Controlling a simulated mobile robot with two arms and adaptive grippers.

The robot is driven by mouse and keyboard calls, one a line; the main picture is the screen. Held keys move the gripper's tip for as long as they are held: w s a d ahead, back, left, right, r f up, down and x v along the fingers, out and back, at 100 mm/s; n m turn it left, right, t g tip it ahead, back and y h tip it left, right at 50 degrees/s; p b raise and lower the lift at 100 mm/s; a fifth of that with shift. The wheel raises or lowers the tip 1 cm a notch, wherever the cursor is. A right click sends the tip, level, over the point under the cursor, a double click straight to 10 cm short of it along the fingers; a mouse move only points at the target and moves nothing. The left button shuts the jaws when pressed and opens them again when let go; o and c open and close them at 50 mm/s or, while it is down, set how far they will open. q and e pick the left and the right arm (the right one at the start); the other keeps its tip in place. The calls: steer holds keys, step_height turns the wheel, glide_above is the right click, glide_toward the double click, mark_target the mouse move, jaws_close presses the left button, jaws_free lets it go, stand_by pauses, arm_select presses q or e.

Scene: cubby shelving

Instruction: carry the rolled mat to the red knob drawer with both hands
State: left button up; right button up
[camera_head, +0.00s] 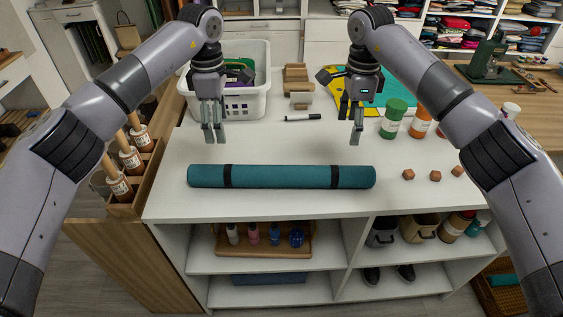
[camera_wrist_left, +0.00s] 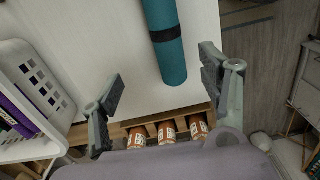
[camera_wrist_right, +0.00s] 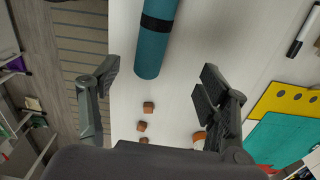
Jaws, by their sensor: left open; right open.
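The rolled mat (camera_head: 280,177) is teal with two black straps and lies across the front of the white counter top. One end of it shows in the left wrist view (camera_wrist_left: 168,62) and the other in the right wrist view (camera_wrist_right: 151,50). My left gripper (camera_head: 214,138) is open and empty above the counter, behind the mat's left part. My right gripper (camera_head: 352,138) is open and empty above the counter, behind the mat's right part. Neither gripper touches the mat. I cannot make out a drawer with a red knob.
A white basket (camera_head: 246,98) stands at the back left. A black marker (camera_head: 303,117), a green-lidded jar (camera_head: 393,118) and an orange-lidded jar (camera_head: 420,122) stand or lie behind the mat. Small brown cubes (camera_head: 435,176) sit right of it. A wooden bottle rack (camera_head: 126,208) is at left.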

mark_target(225, 167)
arm_select(q)
steer(key=f, duration=0.5)
steer(key=s+f, duration=0.1)
steer(key=f, duration=1)
steer(key=shift+s+f, duration=0.15)
steer(key=shift+f, duration=0.15)
arm_select(e)
steer(key=f, duration=0.5)
steer(key=s+f, duration=0.1)
steer(key=f, duration=1)
steer(key=shift+s+f, duration=0.15)
steer(key=shift+f, duration=0.2)
arm_select(q)
steer(key=shift+c, duration=0.2)
arm_select(e)
steer(key=shift+c, duration=0.2)
arm_select(q)
steer(key=shift+a, duration=0.1)
jaws_close()
arm_select(e)
jaws_close()
arm_select(q)
steer(key=shift+r, duration=0.1)
arm_select(e)
steer(key=shift+r, duration=0.1)
